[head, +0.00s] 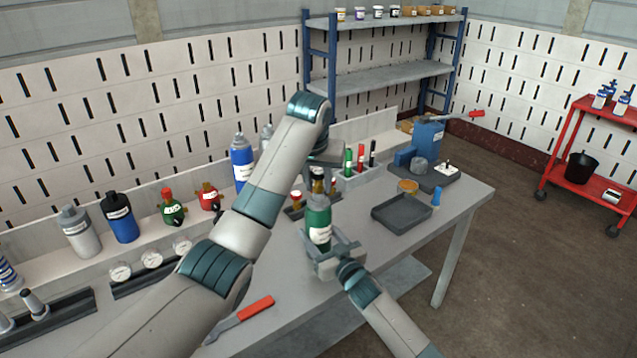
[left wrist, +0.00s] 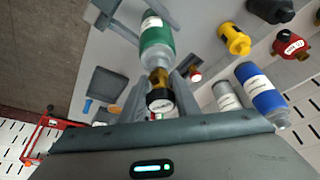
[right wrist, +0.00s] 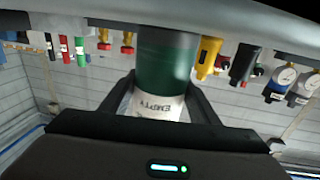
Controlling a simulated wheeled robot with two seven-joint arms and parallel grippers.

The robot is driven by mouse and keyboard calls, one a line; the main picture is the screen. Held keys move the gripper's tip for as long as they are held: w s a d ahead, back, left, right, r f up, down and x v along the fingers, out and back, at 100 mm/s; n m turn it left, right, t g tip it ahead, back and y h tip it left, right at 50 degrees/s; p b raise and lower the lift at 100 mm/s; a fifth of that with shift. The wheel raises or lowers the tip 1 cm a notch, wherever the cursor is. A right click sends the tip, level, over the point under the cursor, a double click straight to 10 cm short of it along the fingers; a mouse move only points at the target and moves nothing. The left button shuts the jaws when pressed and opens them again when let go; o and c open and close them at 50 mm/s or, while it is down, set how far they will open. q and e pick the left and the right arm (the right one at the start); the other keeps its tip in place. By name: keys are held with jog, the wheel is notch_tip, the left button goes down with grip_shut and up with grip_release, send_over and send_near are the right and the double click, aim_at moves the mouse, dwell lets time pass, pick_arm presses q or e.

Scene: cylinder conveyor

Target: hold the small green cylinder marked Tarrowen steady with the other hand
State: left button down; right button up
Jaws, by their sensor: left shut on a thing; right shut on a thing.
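The small green cylinder (head: 319,222) stands upright near the front edge of the workbench. Its white label (right wrist: 158,105) seems to read EMPTY in the right wrist view; no name is legible. My right gripper (head: 328,254) is shut around its lower body, also seen in the right wrist view (right wrist: 163,98). A brass regulator with a round gauge (left wrist: 160,97) is at the cylinder's top. My left gripper (left wrist: 157,92) is shut on this regulator, above the green body (left wrist: 155,38). I cannot tell whether the cylinder's base touches the bench.
A dark grey tray (head: 401,214) lies right of the cylinder. A blue cylinder (head: 242,162) stands at the back, partly behind my left arm. A red-handled wrench (head: 254,308) lies in front. A blue vise (head: 427,140) is at the far right of the bench.

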pick_arm(q)
jog(key=n+y, duration=0.1)
jog(key=n, duration=0.1)
jog(key=n+y, duration=0.1)
jog(key=n, duration=0.2)
jog(key=shift+n, duration=0.3)
jog(key=shift+d+n, duration=0.1)
jog(key=shift+n, duration=0.3)
jog(key=n+g+y, duration=0.1)
jog(key=n+y, duration=0.1)
jog(key=n, duration=0.3)
jog(key=c, duration=1.4)
grip_release()
jog(key=shift+c, duration=0.2)
jog(key=shift+r, duration=0.1)
